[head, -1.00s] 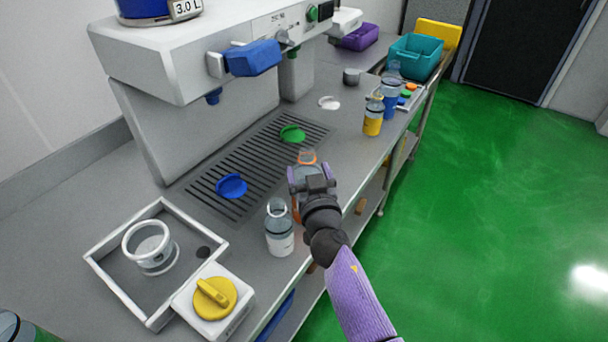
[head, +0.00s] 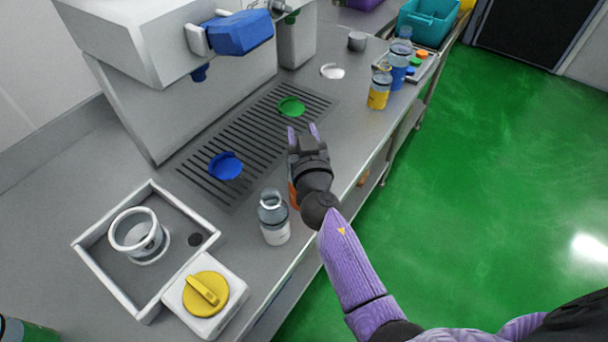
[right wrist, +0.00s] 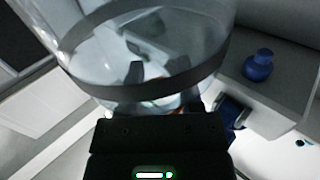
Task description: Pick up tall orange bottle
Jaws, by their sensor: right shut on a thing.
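The tall orange bottle (head: 293,196) is mostly hidden behind my right gripper in the head view. Only a strip of orange shows at the gripper's left side. My right gripper (head: 302,134) has its purple fingertips pointing away toward the drip grille, and it is shut on the bottle. In the right wrist view, a clear bottle wall with a dark band (right wrist: 150,92) fills the upper middle, right in front of the gripper. I cannot tell whether the bottle's base touches the counter. My left gripper is not in view.
A clear bottle with a white lower part (head: 274,220) stands close left of my gripper. A yellow bottle (head: 379,92) and a blue bottle (head: 399,66) stand farther back. A green disc (head: 291,107) and a blue disc (head: 225,166) lie on the grille (head: 255,135).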

